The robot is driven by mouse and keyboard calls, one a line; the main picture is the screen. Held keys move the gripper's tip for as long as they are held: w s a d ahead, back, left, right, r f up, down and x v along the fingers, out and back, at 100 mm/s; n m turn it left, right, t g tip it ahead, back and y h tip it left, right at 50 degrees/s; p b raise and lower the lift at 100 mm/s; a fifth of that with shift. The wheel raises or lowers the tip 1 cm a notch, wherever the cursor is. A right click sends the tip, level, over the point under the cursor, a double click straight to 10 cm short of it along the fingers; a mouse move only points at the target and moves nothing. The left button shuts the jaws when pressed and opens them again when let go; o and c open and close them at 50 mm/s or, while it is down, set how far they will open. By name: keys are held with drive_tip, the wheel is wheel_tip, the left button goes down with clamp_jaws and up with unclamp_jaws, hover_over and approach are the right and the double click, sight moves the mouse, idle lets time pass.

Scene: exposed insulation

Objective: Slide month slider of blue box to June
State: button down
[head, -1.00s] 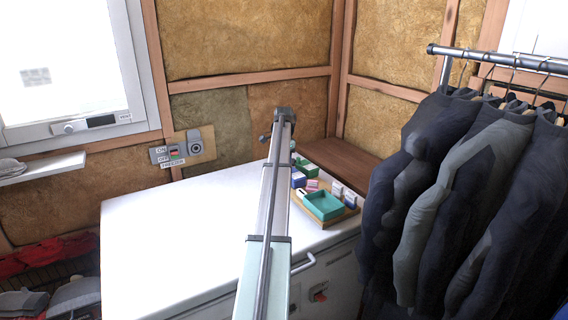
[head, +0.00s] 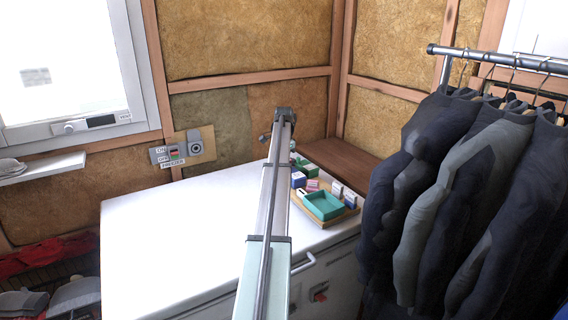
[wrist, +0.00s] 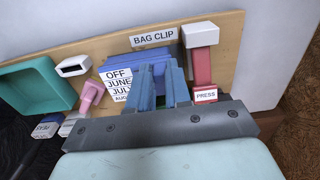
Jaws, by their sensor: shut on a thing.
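The blue box (wrist: 150,57) sits on a wooden board below a "BAG CLIP" label in the wrist view. A white month label (wrist: 119,86) at its left reads OFF, JUNE, JULY and a partly cut-off AUG. My gripper (wrist: 160,75) is over the right part of the box, with its two blue-grey fingers shut on the blue slider part. The fingers hide most of the slider, so I cannot tell which month it is level with. In the head view the blue box (head: 298,180) shows just right of my arm, which hides the gripper's fingers.
A teal tray (head: 324,205) and small boxes share the wooden board on the white freezer top (head: 170,225). A red lever with a white top (wrist: 201,35) and a red PRESS block (wrist: 205,95) stand close right of my fingers. Dark jackets (head: 460,190) hang at the right.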

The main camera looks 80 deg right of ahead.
drive_tip(key=shift+s+d, duration=0.55)
drive_tip(key=c, duration=1)
unclamp_jaws()
drive_tip(key=shift+c, duration=0.2)
drive_tip(key=shift+r, duration=0.1)
wheel_tip(320, 180, up, 14)
drive_tip(key=shift+f, duration=0.2)
